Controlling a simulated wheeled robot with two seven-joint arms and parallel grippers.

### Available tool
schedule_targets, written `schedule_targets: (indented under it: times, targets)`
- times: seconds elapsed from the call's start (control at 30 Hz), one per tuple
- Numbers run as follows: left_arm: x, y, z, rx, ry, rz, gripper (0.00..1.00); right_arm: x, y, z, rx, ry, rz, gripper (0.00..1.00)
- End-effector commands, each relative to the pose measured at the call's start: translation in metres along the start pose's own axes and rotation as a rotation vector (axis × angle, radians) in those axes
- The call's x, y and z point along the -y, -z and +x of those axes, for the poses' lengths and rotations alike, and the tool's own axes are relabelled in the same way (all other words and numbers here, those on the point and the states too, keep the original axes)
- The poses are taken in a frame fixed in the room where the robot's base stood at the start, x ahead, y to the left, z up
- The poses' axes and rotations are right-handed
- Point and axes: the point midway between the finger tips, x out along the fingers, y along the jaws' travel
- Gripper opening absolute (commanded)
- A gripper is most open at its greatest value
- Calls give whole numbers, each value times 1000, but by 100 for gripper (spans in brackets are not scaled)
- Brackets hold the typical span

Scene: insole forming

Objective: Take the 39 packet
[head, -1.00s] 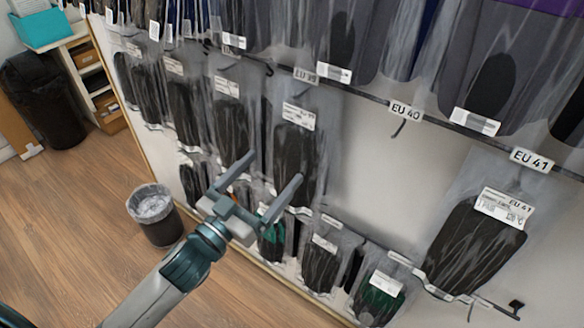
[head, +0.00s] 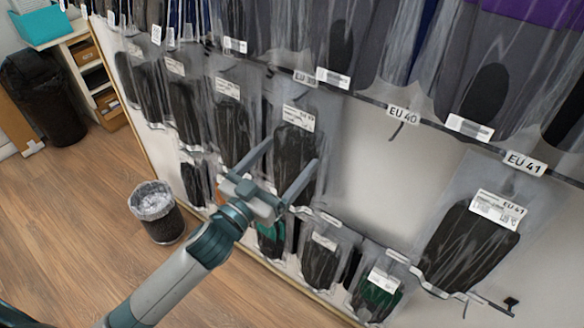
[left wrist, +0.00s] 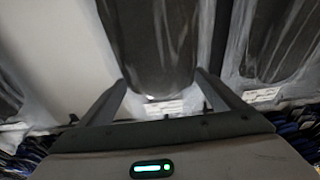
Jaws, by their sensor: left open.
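The 39 packet (head: 296,136) is a clear bag with a dark insole and a white label at its top. It hangs on the wall rack below a tag (head: 306,77) that seems to read EU 39. My left gripper (head: 292,152) is open, with its two fingers pointing up at the lower part of this packet. In the left wrist view, a dark insole packet (left wrist: 155,40) shows upside down between and beyond the open fingertips (left wrist: 161,84). I cannot tell whether the fingers touch the bag. My right gripper is not in view.
Other insole packets hang close on the left (head: 230,125). A lower row (head: 322,262) hangs beneath, near my gripper. The EU 40 spot (head: 385,165) to the right is bare wall. An EU 41 packet (head: 468,245) hangs farther right. A bin (head: 157,212) stands on the floor.

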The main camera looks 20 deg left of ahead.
Motion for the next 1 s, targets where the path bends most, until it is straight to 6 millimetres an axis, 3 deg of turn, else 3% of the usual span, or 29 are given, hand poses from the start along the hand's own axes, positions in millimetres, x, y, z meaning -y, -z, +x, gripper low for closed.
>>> schedule_targets:
  times: [0.1, 0.13, 0.37, 0.67, 0.9, 1.0]
  targets:
    - [0, 0, 0, 0, 0, 0, 88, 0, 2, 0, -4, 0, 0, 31]
    - [0, 0, 0, 0, 0, 0, 83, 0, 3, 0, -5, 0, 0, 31]
    - [0, 0, 0, 0, 0, 0, 30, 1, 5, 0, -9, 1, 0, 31]
    - [0, 2, 0, -1, 0, 0, 30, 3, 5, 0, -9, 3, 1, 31]
    - [0, 16, 3, -4, -1, 2, 30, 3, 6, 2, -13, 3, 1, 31]
    - [0, 15, -9, 1, -1, 0, 30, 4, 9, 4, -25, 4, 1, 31]
